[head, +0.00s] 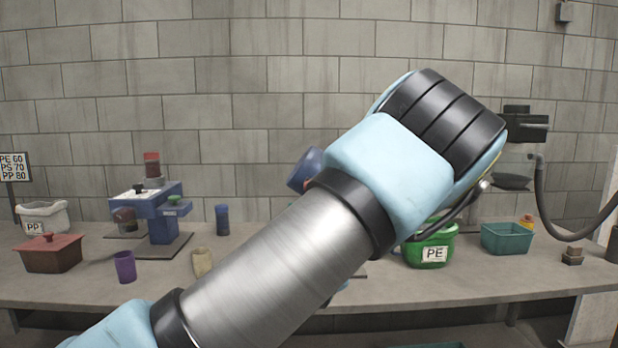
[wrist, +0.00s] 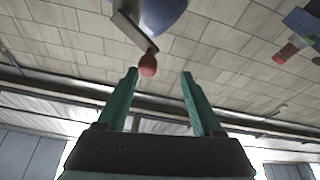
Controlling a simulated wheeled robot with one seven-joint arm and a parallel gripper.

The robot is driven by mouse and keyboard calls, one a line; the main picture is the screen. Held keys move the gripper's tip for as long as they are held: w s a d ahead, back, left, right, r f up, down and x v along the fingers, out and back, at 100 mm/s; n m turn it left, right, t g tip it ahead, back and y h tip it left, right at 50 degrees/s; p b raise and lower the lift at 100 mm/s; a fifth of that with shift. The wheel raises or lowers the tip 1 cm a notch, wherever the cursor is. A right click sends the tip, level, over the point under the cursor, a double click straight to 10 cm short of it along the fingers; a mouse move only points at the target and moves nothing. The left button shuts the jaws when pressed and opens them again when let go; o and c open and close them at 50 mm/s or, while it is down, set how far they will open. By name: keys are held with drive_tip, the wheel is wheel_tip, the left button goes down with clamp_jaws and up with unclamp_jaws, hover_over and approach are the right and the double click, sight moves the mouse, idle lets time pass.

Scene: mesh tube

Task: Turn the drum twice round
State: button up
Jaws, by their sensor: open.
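The drum (wrist: 165,12) is a rounded blue body at the top of the wrist view, cut off by the frame edge. A flat grey crank arm (wrist: 133,30) runs across it and carries a red knob (wrist: 148,65). In the head view a blue end of what looks like the drum (head: 304,169) shows left of my arm; the rest is hidden behind it. My gripper (wrist: 159,73) is open and empty, with two green fingers. In the wrist view the red knob appears between the fingertips, nearer the left one; its depth and any contact cannot be told.
On the bench (head: 90,283) stand a blue machine (head: 163,222), a purple cup (head: 125,266), a beige cup (head: 202,262), a dark blue cup (head: 222,220), a red-lidded box (head: 51,254), a green PE bin (head: 432,248) and a teal tray (head: 506,239). A grey hose (head: 577,236) hangs at right.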

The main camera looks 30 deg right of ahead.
drive_tip(key=shift+m+h, duration=0.3)
drive_tip(key=shift+h, duration=0.1)
drive_tip(key=p+x, duration=0.1)
drive_tip(key=x, duration=0.2)
drive_tip(key=r+p+x, duration=0.1)
drive_tip(key=p+x, duration=0.1)
drive_tip(key=x, duration=0.1)
drive_tip(key=s+d+p+x, duration=0.1)
drive_tip(key=x, duration=0.2)
drive_tip(key=shift+w+d+r, duration=0.15)
drive_tip(key=shift+d+r, duration=0.05)
drive_tip(key=shift+r, duration=0.15)
drive_tip(key=shift+w+d+r+p, duration=0.1)
drive_tip(key=shift+w+d+p, duration=0.1)
drive_tip(key=shift+w+p, duration=0.2)
clamp_jaws()
idle(0.4)
